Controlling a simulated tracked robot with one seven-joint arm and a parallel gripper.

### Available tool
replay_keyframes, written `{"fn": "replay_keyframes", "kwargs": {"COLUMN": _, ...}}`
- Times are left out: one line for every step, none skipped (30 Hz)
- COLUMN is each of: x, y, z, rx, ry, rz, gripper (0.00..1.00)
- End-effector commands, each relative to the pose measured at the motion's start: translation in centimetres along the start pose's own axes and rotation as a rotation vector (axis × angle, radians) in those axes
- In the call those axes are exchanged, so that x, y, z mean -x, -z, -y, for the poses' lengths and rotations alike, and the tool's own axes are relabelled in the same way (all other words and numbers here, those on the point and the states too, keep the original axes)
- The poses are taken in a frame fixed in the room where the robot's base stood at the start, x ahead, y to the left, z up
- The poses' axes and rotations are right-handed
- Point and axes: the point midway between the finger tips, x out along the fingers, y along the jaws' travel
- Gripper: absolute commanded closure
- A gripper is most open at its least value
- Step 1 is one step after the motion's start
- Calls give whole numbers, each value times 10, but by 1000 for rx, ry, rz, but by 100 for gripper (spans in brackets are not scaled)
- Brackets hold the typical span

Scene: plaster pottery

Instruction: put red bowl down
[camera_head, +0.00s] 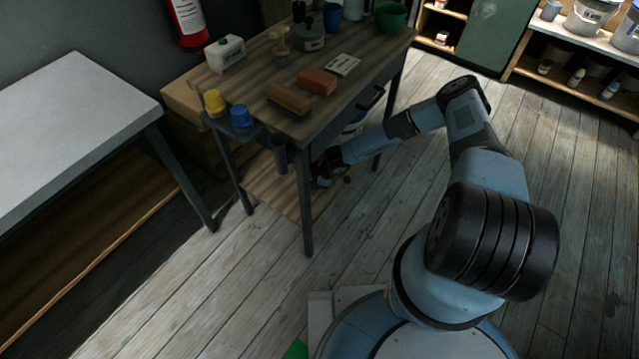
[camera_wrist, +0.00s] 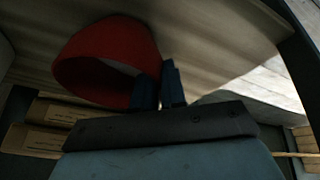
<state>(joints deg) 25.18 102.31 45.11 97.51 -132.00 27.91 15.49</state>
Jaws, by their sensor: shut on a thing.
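The red bowl (camera_wrist: 108,45) shows in the wrist view, its rim and opening facing the camera. My gripper (camera_wrist: 160,88) is shut on the bowl's wall at its right side. In the head view my gripper (camera_head: 321,180) reaches under the top of the wooden workbench (camera_head: 265,75), just above its lower shelf (camera_head: 268,178). The bowl cannot be made out in the head view. A pale wooden surface lies behind the bowl in the wrist view; I cannot tell whether the bowl touches it.
The workbench top holds a brick-coloured block (camera_head: 317,82), a green bowl (camera_head: 391,17) and several bottles. Bench legs (camera_head: 306,205) stand close to my arm. Cardboard boxes (camera_wrist: 50,112) show in the wrist view. A white table (camera_head: 75,130) stands left. The floor at right is clear.

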Motion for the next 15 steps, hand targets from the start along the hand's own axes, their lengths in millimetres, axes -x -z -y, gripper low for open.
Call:
{"fn": "replay_keyframes", "kwargs": {"x": 0, "y": 0, "z": 0, "rx": 0, "ry": 0, "rz": 0, "gripper": 86}}
{"fn": "replay_keyframes", "kwargs": {"x": 0, "y": 0, "z": 0, "rx": 0, "ry": 0, "rz": 0, "gripper": 83}}
{"fn": "replay_keyframes", "kwargs": {"x": 0, "y": 0, "z": 0, "rx": 0, "ry": -1, "rz": 0, "gripper": 79}}
{"fn": "replay_keyframes", "kwargs": {"x": 0, "y": 0, "z": 0, "rx": 0, "ry": -1, "rz": 0, "gripper": 77}}
{"fn": "replay_keyframes", "kwargs": {"x": 0, "y": 0, "z": 0, "rx": 0, "ry": -1, "rz": 0, "gripper": 74}}
{"fn": "replay_keyframes", "kwargs": {"x": 0, "y": -1, "z": 0, "rx": 0, "ry": -1, "rz": 0, "gripper": 70}}
{"fn": "replay_keyframes", "kwargs": {"x": 0, "y": -1, "z": 0, "rx": 0, "ry": -1, "rz": 0, "gripper": 67}}
{"fn": "replay_keyframes", "kwargs": {"x": 0, "y": -1, "z": 0, "rx": 0, "ry": -1, "rz": 0, "gripper": 64}}
{"fn": "replay_keyframes", "kwargs": {"x": 0, "y": -1, "z": 0, "rx": -1, "ry": -1, "rz": 0, "gripper": 63}}
{"fn": "replay_keyframes", "kwargs": {"x": 0, "y": -1, "z": 0, "rx": -1, "ry": -1, "rz": 0, "gripper": 63}}
{"fn": "replay_keyframes", "kwargs": {"x": 0, "y": -1, "z": 0, "rx": -1, "ry": -1, "rz": 0, "gripper": 63}}
{"fn": "replay_keyframes", "kwargs": {"x": 0, "y": -1, "z": 0, "rx": -1, "ry": -1, "rz": 0, "gripper": 63}}
{"fn": "replay_keyframes", "kwargs": {"x": 0, "y": -1, "z": 0, "rx": -1, "ry": -1, "rz": 0, "gripper": 63}}
{"fn": "replay_keyframes", "kwargs": {"x": 0, "y": -1, "z": 0, "rx": -1, "ry": -1, "rz": 0, "gripper": 63}}
{"fn": "replay_keyframes", "kwargs": {"x": 1, "y": -1, "z": -1, "rx": -1, "ry": -1, "rz": 0, "gripper": 63}}
